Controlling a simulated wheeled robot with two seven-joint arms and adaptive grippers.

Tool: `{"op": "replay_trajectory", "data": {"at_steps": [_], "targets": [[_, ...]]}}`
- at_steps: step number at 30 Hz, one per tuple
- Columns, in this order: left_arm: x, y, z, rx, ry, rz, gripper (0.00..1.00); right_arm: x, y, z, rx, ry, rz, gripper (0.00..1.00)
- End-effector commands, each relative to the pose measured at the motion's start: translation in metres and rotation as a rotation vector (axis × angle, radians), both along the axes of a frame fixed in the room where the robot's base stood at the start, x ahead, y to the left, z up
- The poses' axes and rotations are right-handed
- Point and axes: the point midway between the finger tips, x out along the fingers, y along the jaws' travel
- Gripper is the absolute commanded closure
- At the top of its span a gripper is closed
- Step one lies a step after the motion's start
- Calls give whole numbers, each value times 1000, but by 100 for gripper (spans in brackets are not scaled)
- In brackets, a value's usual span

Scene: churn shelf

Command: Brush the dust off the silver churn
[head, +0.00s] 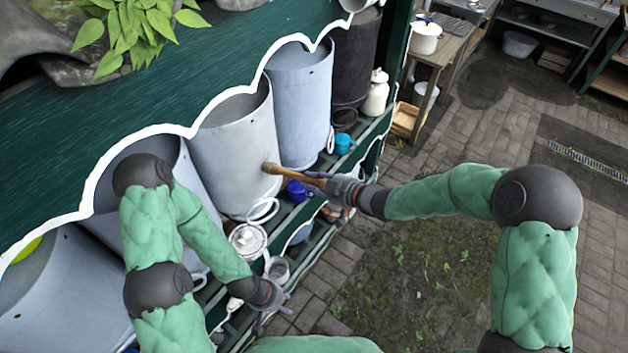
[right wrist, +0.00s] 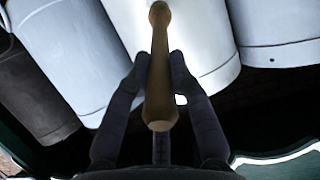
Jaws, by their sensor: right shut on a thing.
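The silver churn (head: 237,150) is the pale, whitish-silver can in the middle of the shelf row; it also shows in the right wrist view (right wrist: 190,35). My right gripper (head: 322,181) is shut on a wooden-handled brush (head: 290,174). The brush points left, and its end overlaps the churn's lower right side; I cannot tell if it touches. In the right wrist view, the brush (right wrist: 160,70) sits between both fingers, its far end against the pale churn. No dust is clearly visible. My left gripper (head: 273,312) is low beside the shelf, fingers apart and empty.
A bluish churn (head: 300,105) and a dark churn (head: 354,60) stand beyond; another grey-blue churn (head: 50,295) stands nearer. A blue mug (head: 297,191), a teal mug (head: 343,143) and a lidded pot (head: 248,240) sit on the lower green shelf. The paved floor at right is open.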

Motion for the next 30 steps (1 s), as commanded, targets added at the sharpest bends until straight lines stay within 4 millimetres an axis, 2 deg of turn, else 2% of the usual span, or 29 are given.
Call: {"op": "replay_trajectory", "data": {"at_steps": [3,21,30], "targets": [[0,0,8,0,0,0,60,0,-1,9,1,-1,-1,100],[0,0,21,0,0,0,60,31,-22,8,1,-1,-1,100],[0,0,27,0,0,0,60,33,-23,15,0,-2,0,100]]}}
